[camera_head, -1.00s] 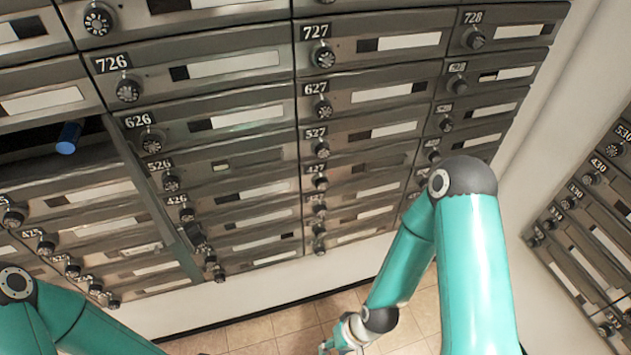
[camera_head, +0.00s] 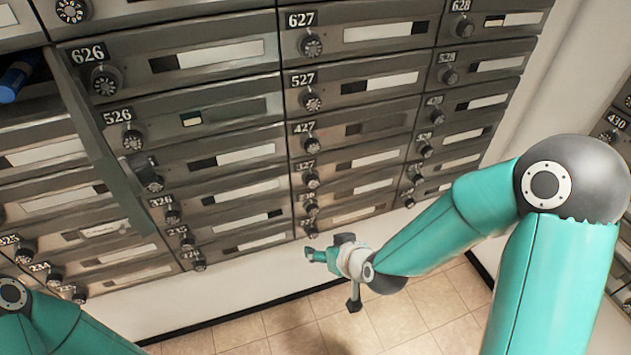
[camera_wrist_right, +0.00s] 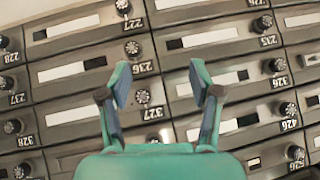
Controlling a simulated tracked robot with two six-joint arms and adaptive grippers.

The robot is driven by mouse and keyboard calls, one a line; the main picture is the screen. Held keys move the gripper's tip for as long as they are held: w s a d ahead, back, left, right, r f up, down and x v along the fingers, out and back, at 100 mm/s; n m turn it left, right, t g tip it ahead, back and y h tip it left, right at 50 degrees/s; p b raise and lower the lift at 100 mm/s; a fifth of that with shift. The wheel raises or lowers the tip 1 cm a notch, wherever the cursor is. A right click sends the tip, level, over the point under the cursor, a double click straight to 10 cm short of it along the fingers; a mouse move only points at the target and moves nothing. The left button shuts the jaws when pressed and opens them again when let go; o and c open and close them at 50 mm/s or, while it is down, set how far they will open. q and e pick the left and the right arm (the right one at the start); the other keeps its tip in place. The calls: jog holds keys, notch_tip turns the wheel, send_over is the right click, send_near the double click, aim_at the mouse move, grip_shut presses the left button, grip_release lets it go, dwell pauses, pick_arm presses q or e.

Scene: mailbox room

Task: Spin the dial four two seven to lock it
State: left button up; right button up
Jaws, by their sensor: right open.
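The mailbox door 427 (camera_head: 375,130) is in the middle column of the head view, flush with its neighbours. Its round black dial (camera_head: 310,147) sits under the 427 label. My right gripper (camera_head: 311,255) is below that column, apart from the 427 dial. In the right wrist view my right gripper (camera_wrist_right: 161,80) is open, with its two fingers spread in front of the mailbox fronts. A dial (camera_wrist_right: 142,96) shows between the fingers, beside the left one; nothing is held. The picture is turned over there, and I cannot tell which dial is 427. My left gripper is out of view.
An open door (camera_head: 105,150) stands out at the left, with a blue cylinder (camera_head: 15,80) in the compartment beside it. More mailboxes (camera_head: 612,125) stand on the right wall. The tiled floor (camera_head: 420,310) below is clear.

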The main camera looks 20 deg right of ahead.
aim_at(314, 150)
pick_arm(q)
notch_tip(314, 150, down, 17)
jog(key=b, duration=1.4)
pick_arm(e)
jog(key=w+d+r+t+h, duration=0.15)
jog(key=d+r+t, duration=0.25)
jog(key=r+t, duration=0.65)
pick_arm(q)
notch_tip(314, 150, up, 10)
jog(key=p, duration=1)
pick_arm(e)
jog(key=shift+n+g, duration=0.3)
jog(key=shift+g, duration=0.35)
jog(key=w, duration=0.5)
jog(key=w+r, duration=0.1)
jog(key=w, duration=1)
jog(key=shift+w+a+r, duration=0.25)
jog(key=shift+w+r, duration=0.05)
